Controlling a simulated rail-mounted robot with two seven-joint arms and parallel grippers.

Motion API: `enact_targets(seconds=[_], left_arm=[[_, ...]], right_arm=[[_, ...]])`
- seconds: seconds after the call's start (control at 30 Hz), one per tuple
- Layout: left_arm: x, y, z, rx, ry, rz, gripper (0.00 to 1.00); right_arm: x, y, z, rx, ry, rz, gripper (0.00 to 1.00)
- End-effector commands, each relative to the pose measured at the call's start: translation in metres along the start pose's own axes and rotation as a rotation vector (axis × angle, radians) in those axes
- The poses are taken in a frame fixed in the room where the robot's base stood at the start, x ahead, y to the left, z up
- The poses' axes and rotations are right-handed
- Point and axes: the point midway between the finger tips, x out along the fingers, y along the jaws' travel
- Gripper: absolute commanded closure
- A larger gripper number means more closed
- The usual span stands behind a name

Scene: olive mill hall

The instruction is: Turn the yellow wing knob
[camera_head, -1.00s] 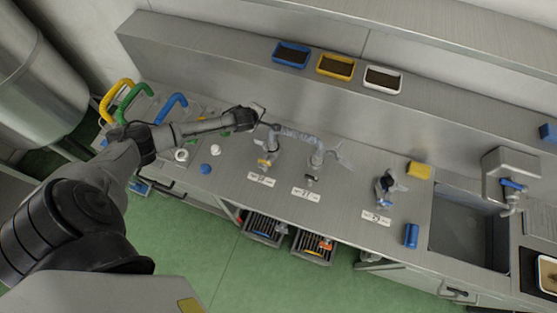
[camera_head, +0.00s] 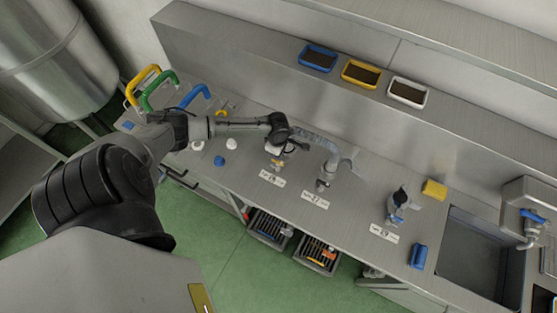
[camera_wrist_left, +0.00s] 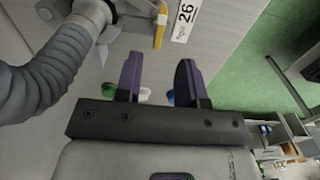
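The yellow wing knob (camera_wrist_left: 160,26) shows at the top of the left wrist view, next to a white label reading 26 (camera_wrist_left: 186,18). It is on a grey fitting joined to a ribbed grey hose (camera_wrist_left: 45,85). In the head view, my left gripper (camera_head: 281,151) hangs over the valve behind the leftmost label (camera_head: 272,178) and mostly covers it. In the left wrist view, the two dark purple fingers (camera_wrist_left: 159,60) are apart, with nothing between them. The knob lies beyond the fingertips, not touching them. My right gripper is not in view.
Two more valves stand to the right, at the middle label (camera_head: 315,200) and right label (camera_head: 383,233). A yellow sponge (camera_head: 434,190), a blue block (camera_head: 418,256) and a sink (camera_head: 475,250) are further right. Coloured handles (camera_head: 160,95) stand left. Three trays (camera_head: 361,74) sit on the shelf.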

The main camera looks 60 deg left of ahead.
Motion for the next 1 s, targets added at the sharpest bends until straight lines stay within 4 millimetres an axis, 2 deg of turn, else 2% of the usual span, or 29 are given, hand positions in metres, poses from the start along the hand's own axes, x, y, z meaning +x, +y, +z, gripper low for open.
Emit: enact_targets(seconds=[0.2,0.4,0.63,0.97,1.0], left_arm=[[0.039,0.0,0.001,-0.002,-0.001,-0.001,0.64],[0.063,0.001,0.001,-0.001,-0.001,0.001,0.64],[0.075,0.001,0.001,-0.001,-0.001,0.002,0.64],[0.077,0.001,0.001,0.0,-0.001,0.002,0.64],[0.077,0.001,0.0,0.0,-0.001,0.002,0.68]], right_arm=[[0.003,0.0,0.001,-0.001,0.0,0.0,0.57],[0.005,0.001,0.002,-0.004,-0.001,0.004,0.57],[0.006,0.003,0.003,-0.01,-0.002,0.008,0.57],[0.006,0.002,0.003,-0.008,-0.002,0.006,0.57],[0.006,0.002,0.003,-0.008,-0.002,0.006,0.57]])
